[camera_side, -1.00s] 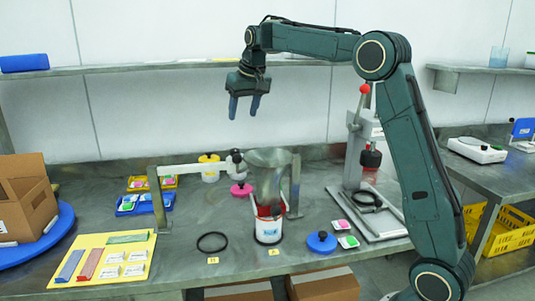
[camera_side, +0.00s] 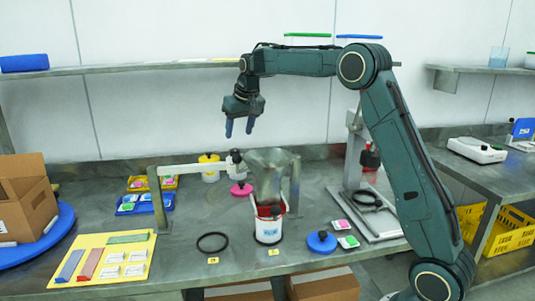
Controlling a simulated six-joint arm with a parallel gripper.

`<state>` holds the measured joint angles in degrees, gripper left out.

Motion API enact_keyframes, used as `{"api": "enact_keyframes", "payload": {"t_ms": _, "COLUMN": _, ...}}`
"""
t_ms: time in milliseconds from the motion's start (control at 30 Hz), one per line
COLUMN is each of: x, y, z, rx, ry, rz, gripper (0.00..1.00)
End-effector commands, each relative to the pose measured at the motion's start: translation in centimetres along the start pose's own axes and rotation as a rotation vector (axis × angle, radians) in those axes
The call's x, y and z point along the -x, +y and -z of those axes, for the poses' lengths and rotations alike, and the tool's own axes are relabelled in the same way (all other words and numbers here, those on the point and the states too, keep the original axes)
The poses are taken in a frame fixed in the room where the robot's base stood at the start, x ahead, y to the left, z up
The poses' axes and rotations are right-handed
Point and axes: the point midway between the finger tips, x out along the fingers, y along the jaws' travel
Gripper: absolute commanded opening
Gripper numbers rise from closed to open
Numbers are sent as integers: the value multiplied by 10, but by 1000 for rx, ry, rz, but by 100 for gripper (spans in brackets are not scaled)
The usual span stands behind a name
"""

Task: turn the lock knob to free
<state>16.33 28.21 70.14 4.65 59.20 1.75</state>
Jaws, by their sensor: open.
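The metal dosing drum (camera_side: 268,164) hangs in a frame with upright posts, above a white container (camera_side: 268,229) with a blue label. A dark and white fitting (camera_side: 234,160) sits at the drum's left, at the end of a metal bar (camera_side: 192,169); it may be the lock knob, but it is too small to read its setting. My gripper (camera_side: 239,131) points down with its two blue fingers apart and nothing between them. It is in the air above this fitting, apart from it.
A yellow-lidded jar (camera_side: 209,168) and a pink lid (camera_side: 241,189) stand close to the drum. A black ring (camera_side: 212,242) and a blue lid (camera_side: 322,241) lie in front. A shelf (camera_side: 150,68) runs behind.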

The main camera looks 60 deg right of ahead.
Motion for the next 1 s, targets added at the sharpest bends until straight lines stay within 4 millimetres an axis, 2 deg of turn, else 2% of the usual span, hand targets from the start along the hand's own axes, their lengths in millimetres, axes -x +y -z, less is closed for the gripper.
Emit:
{"api": "enact_keyframes", "payload": {"t_ms": 200, "x": -35, "y": 0, "z": -1, "rx": 0, "ry": -3, "rz": 0, "gripper": 52}}
{"api": "enact_keyframes", "payload": {"t_ms": 500, "x": -66, "y": 0, "z": 0, "rx": 1, "ry": -1, "rz": 0, "gripper": 52}}
{"api": "enact_keyframes", "payload": {"t_ms": 933, "x": -72, "y": 0, "z": 0, "rx": 1, "ry": 0, "rz": 1, "gripper": 52}}
{"api": "enact_keyframes", "payload": {"t_ms": 1000, "x": -72, "y": 0, "z": 0, "rx": 1, "ry": 0, "rz": 1, "gripper": 38}}
